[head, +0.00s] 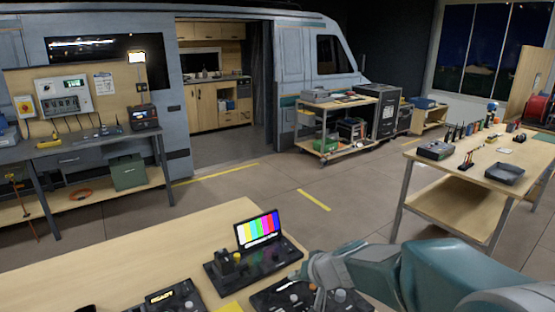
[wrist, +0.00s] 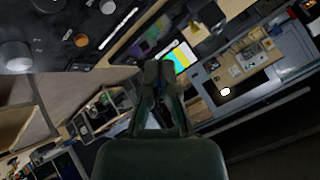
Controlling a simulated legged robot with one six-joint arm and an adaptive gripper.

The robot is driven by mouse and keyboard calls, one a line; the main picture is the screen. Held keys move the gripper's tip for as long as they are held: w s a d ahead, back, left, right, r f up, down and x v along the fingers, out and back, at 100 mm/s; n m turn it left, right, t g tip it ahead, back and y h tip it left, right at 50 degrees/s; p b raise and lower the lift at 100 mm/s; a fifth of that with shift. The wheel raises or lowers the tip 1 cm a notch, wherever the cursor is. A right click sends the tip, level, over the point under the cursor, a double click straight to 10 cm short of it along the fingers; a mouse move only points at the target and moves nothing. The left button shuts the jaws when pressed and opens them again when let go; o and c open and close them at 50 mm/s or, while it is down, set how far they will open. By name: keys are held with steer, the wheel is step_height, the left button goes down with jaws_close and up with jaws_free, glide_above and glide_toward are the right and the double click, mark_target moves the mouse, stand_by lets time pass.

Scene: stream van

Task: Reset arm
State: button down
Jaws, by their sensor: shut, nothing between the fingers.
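My arm (head: 440,275) reaches in from the lower right of the head view. My gripper (head: 300,278) is at the near table's right part, just over a dark control panel. In the wrist view my gripper (wrist: 158,70) points up the picture, its two dark fingers together with nothing between them. A control panel with knobs and a light slider (wrist: 118,32) fills the upper left of the wrist view. I cannot tell whether the fingertips touch a panel.
A console with a colour-bar screen (head: 258,229) stands on the near wooden table (head: 120,265). Another panel (head: 172,298) lies at the front. A workbench (head: 465,175) stands right, a shelf bench (head: 85,145) left, a van (head: 300,60) behind. Open floor (head: 290,190) lies between.

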steer(key=s+d+r+h, duration=0.2)
steer(key=s+d, duration=0.1)
steer(key=s, duration=0.5)
steer(key=s+d+r+h, duration=0.2)
steer(key=s+d+r, duration=0.1)
steer(key=s, duration=0.5)
steer(key=s+d+r+g+h, duration=0.1)
steer(key=s+d, duration=0.3)
steer(key=s, duration=0.4)
steer(key=shift+d+r+h, duration=0.35)
steer(key=shift+r+h, duration=0.15)
steer(key=shift+r, duration=0.35)
